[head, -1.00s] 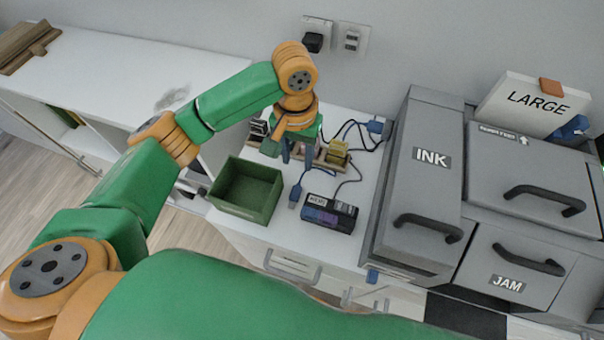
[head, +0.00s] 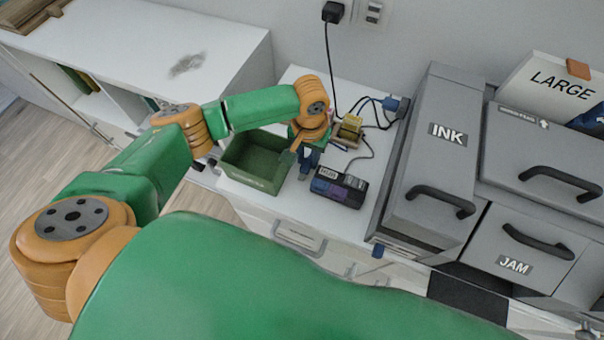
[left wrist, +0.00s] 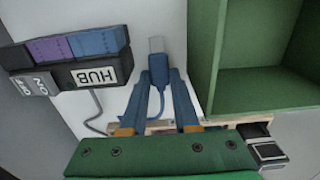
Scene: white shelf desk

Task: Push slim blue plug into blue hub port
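The slim blue plug (left wrist: 158,68) with its grey metal tip lies on the white desk in the left wrist view, its blue cable trailing back between my fingers. My left gripper (left wrist: 161,76) is over it, with one blue finger on each side and what look like narrow gaps. In the head view my left gripper (head: 307,172) points down between the green bin and the hub and hides the plug. The black hub (head: 339,187) has a HUB label and purple and blue sections; it also shows at the left of the left wrist view (left wrist: 88,77). My right gripper is out of view.
The open green bin (head: 256,161) stands close to the left of my gripper. A yellow block (head: 350,127), cables and a blue plug-like piece (head: 391,104) are behind. The grey INK cabinet (head: 428,165) bounds the right side.

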